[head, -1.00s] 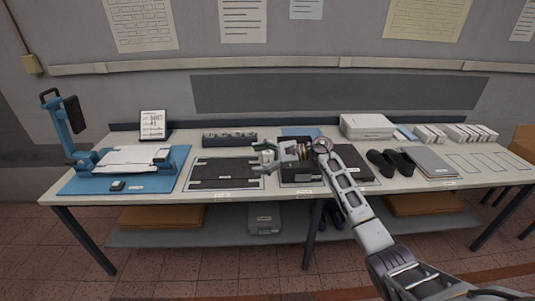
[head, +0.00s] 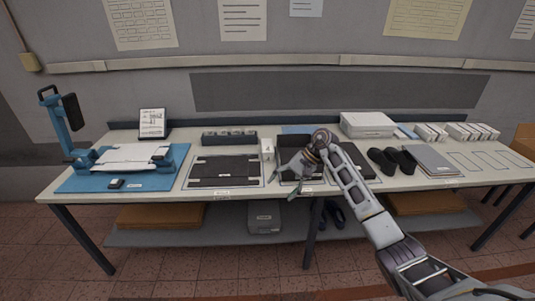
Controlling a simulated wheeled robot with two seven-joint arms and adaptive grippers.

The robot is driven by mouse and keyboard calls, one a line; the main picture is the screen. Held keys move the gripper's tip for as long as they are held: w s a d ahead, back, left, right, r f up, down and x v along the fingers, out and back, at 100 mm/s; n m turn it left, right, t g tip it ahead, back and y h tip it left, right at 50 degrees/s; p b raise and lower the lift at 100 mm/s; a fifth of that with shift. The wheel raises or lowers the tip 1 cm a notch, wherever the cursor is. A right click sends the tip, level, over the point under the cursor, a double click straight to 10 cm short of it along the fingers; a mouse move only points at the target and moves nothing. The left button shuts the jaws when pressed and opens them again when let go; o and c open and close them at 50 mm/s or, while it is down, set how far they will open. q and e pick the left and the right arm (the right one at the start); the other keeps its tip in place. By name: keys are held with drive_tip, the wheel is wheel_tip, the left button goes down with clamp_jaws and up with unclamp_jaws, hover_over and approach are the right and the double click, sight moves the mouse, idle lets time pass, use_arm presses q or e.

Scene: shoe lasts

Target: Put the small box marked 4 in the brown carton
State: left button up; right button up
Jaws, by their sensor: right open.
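Several small white boxes stand in groups at the back right of the table, one group (head: 430,132) left of another (head: 472,132). Their marks are too small to read, so I cannot tell which is marked 4. A single small white upright box (head: 267,149) stands at the middle, between two dark trays. My right gripper (head: 284,168) is open over the dark tray (head: 314,143), a little right of and in front of that box, apparently empty. A brown carton (head: 525,140) is partly cut off at the right edge. My left gripper is out of view.
A large white box (head: 367,124), black shoe-like forms (head: 392,160) and a grey folder (head: 428,159) lie to the right. A dark flat tray (head: 224,171), a grey row of compartments (head: 229,137) and a blue stand (head: 77,130) are left. Outlined spaces at right are bare.

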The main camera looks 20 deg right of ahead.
drive_tip(key=s+d+f+n+t+h+b, duration=0.2)
drive_tip(key=s+d+h+b, duration=0.6)
drive_tip(key=b, duration=0.9)
drive_tip(key=shift+s+d+f+n, duration=0.45)
drive_tip(key=shift+s+f+n, duration=0.8)
drive_tip(key=shift+f, duration=0.65)
drive_tip(key=shift+f, duration=0.15)
drive_tip(key=shift+t+h, duration=0.3)
